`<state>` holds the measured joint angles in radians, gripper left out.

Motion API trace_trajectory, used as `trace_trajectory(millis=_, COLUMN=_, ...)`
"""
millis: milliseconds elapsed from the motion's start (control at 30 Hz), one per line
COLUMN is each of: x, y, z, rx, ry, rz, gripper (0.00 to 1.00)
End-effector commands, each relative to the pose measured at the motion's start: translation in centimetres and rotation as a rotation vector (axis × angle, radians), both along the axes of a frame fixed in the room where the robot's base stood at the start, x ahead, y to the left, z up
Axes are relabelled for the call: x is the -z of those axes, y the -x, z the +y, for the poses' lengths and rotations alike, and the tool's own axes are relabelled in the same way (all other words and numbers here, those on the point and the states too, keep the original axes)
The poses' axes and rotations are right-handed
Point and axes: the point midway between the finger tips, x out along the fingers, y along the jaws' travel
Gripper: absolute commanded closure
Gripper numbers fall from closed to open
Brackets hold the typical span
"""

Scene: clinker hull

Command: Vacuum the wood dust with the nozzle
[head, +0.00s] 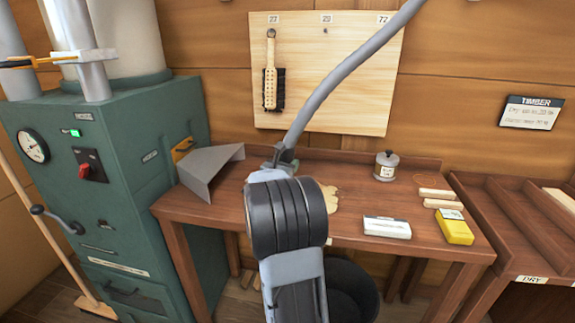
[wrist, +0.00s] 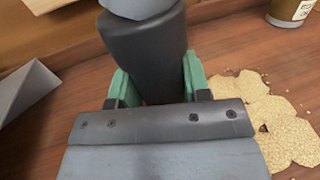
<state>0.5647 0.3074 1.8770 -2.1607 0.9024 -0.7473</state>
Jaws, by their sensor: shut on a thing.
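The wood dust (head: 329,199) is a pale tan patch on the brown workbench (head: 195,206), partly behind my arm. In the wrist view the dust (wrist: 270,117) lies to the right of my gripper as joined, grainy blotches. My gripper (wrist: 155,82) has green fingers shut on the black nozzle (wrist: 146,48). The grey hose (head: 345,73) rises from the nozzle, up and out of the head view. The nozzle is over the bench, left of the dust. Its lower end is hidden by my gripper, so I cannot tell whether it touches the bench.
A grey sheet-metal hood (head: 210,170) stands on the bench's left. A metal canister (head: 386,166), wood strips, a white box (head: 387,227) and a yellow box (head: 454,227) are on the right. A green machine (head: 120,130) is at left. A brush (head: 270,85) hangs behind.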

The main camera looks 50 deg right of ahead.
Motion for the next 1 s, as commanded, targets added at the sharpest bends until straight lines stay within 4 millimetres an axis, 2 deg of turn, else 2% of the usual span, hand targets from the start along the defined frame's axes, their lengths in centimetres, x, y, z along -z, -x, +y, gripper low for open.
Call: trace_trajectory(millis=1000, x=0.0, y=4.2, z=-2.6, rx=0.001, ry=0.002, rz=-0.002, gripper=0.85)
